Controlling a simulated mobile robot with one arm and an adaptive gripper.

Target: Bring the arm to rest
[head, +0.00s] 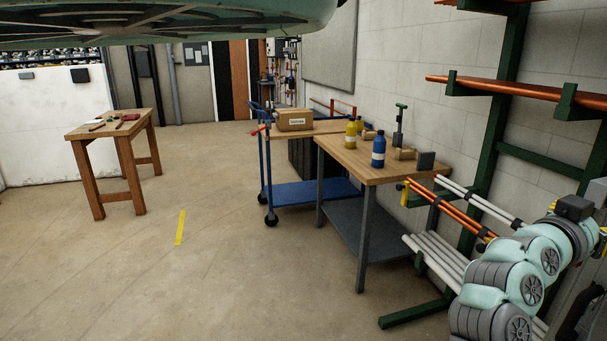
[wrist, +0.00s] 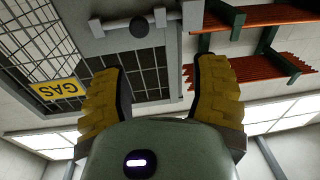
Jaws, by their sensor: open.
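My arm (head: 526,280) shows at the lower right of the head view, bent, with pale green and grey joints. It is in front of the pipe rack, and its far end runs toward the right edge. In the wrist view my gripper (wrist: 157,82) has its two yellow, ridged fingers wide apart. Nothing is between them. Only small yellow bits near the arm's end show in the head view, so the fingers cannot be made out there.
A grey mesh cage (wrist: 150,73) with a yellow GAS sign (wrist: 58,90) lies beyond my fingers. A green rack (head: 492,150) with copper pipes stands right. A workbench (head: 375,172) with bottles, a blue trolley (head: 310,194) and a wooden table (head: 88,130) stand farther off. Open floor lies left.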

